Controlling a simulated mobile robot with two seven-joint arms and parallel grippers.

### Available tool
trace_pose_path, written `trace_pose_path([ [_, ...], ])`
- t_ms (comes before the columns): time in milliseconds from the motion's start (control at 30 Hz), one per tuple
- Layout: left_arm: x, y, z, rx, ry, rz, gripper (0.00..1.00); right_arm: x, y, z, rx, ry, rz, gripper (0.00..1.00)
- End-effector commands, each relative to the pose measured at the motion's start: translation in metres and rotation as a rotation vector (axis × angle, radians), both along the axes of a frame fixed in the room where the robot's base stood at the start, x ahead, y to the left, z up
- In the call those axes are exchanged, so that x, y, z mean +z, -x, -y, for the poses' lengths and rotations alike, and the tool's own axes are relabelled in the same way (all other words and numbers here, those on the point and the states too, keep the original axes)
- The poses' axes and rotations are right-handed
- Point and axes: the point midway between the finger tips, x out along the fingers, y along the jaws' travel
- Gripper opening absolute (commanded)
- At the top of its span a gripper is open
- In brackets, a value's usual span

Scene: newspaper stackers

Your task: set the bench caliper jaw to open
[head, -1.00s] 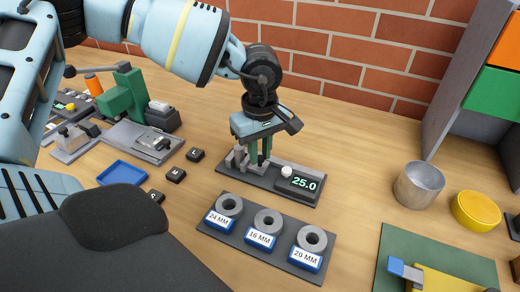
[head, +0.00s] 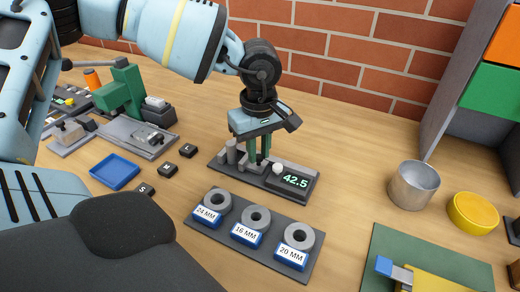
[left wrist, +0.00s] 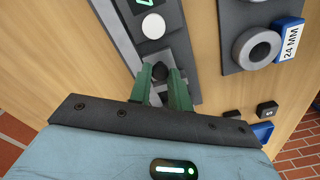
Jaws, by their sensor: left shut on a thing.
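The bench caliper (head: 300,193) is a dark base with grey upright posts at its left end, a white round button and a green readout of 42.5. My left gripper (head: 259,160) comes down from above onto its sliding jaw, just left of the button, with a gap to the fixed posts. In the left wrist view, the green fingers (left wrist: 160,88) are shut on a dark knob (left wrist: 160,71) of the jaw. The white button (left wrist: 153,26) lies just beyond them. The fingers partly hide the jaw. My right gripper is not in view.
A tray (head: 240,254) with several labelled rings lies in front of the caliper. Small black keys (head: 168,171), a blue tray (head: 115,172) and a green machine (head: 122,90) are left. A metal cup (head: 413,185) and yellow tin (head: 473,213) stand right. A brick wall (head: 330,50) is behind.

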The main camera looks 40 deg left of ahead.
Motion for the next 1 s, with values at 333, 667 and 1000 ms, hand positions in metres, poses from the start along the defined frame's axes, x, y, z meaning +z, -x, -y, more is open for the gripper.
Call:
trace_pose_path([
  [333, 0.000, 0.000, 0.003, -0.003, 0.009, 0.002, 0.29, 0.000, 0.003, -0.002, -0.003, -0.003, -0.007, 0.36],
  [667, 0.017, -0.001, 0.003, 0.000, 0.006, 0.004, 0.29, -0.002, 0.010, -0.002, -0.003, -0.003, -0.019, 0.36],
  [1000, 0.067, -0.001, 0.004, -0.003, 0.008, 0.004, 0.29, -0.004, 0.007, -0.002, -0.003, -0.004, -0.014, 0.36],
])
